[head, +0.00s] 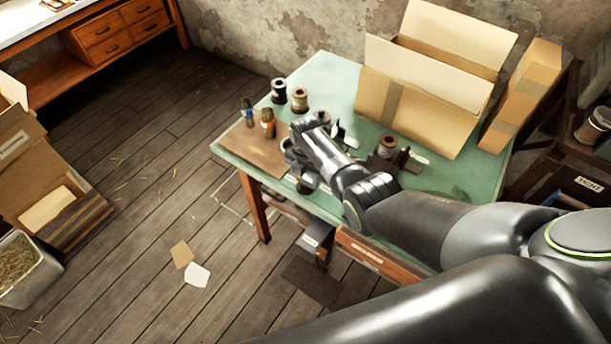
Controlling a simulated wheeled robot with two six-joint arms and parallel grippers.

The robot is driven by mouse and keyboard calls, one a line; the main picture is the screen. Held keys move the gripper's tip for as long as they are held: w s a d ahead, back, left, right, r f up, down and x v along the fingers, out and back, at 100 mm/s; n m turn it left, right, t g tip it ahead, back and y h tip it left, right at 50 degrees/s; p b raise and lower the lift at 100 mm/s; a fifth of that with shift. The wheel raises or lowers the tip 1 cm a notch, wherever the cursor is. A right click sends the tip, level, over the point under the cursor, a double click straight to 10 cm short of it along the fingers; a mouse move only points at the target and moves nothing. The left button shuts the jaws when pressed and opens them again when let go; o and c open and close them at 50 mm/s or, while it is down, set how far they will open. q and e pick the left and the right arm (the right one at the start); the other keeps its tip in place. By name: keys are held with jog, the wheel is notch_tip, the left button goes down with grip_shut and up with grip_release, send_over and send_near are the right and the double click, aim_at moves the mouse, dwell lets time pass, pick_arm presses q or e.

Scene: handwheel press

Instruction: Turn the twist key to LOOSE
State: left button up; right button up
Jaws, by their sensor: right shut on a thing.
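My right arm reaches in from the right over the green table (322,75). My right gripper (296,160) is low at the table's front left, beside the brown mat. It is shut on a small dark thing that its fingers and wrist almost wholly hide, apparently the twist key. I cannot read which way the key points or any LOOSE mark. A small white label (291,180) shows at the table edge just below the gripper. My left gripper is not in view.
Spools (299,99) and small bottles (268,123) stand behind and left of the gripper, near the brown mat (250,150). A dark fixture with a spool (387,147) stands right of my wrist. An open cardboard box (425,110) fills the table's back right.

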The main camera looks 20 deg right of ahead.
aim_at(306, 178)
jog(key=shift+w, duration=0.1)
jog(key=o, duration=1)
jog(key=shift+r, duration=0.15)
notch_tip(306, 178, up, 2)
jog(key=shift+b, duration=0.35)
notch_tip(306, 178, up, 15)
jog(key=shift+r+b, duration=0.1)
jog(key=shift+b, duration=0.8)
